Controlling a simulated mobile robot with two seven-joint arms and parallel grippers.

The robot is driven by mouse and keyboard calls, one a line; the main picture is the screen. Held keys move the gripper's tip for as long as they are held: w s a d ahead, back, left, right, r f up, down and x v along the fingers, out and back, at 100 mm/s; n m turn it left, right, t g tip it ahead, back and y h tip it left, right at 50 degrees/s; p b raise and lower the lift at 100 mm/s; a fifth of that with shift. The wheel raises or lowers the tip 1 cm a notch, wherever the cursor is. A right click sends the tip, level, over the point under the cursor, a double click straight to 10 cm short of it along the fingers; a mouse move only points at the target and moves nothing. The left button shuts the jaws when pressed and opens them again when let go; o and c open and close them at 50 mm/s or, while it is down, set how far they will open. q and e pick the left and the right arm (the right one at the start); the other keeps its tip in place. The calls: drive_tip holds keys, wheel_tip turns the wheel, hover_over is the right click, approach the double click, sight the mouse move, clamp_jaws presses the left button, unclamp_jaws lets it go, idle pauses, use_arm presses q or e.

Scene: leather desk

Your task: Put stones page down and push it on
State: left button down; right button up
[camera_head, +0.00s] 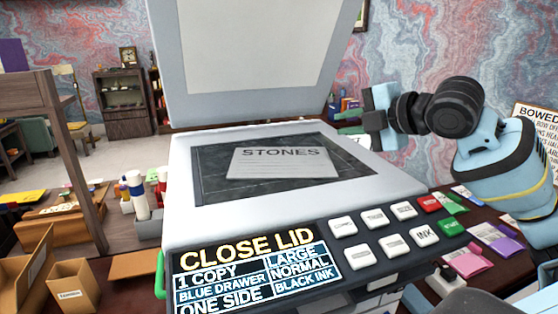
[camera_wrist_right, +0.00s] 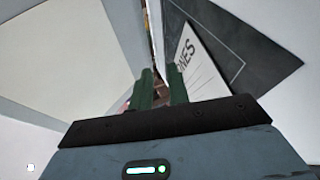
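The stones page (camera_head: 281,164) is a pale sheet headed "STONES". It lies on the dark glass (camera_head: 208,185) of a copier (camera_head: 185,215), with its printed side facing up. The copier lid (camera_head: 250,50) stands raised. My right gripper (camera_head: 345,122) is at the right of the lid, above the copier's back right corner. Its green fingers (camera_wrist_right: 160,88) are slightly apart with nothing visible between them. In the right wrist view the page (camera_wrist_right: 205,75) lies to the right of the fingers, apart from them. My left gripper is not in view.
The copier display (camera_head: 250,275) reads "CLOSE LID", "1 COPY" and "BLACK INK". Buttons (camera_head: 423,236) sit right of it, including red and green ones. Bottles (camera_head: 138,195) and boxes (camera_head: 72,285) stand at left. Coloured packets (camera_head: 497,240) lie at right.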

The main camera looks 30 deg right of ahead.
drive_tip(key=v, duration=0.2)
drive_tip(key=shift+s+r, duration=0.15)
drive_tip(key=shift+s, duration=0.25)
wheel_tip(320, 180, up, 7)
drive_tip(key=s, duration=0.2)
drive_tip(key=shift+s+d, duration=0.2)
drive_tip(key=shift+s, duration=0.15)
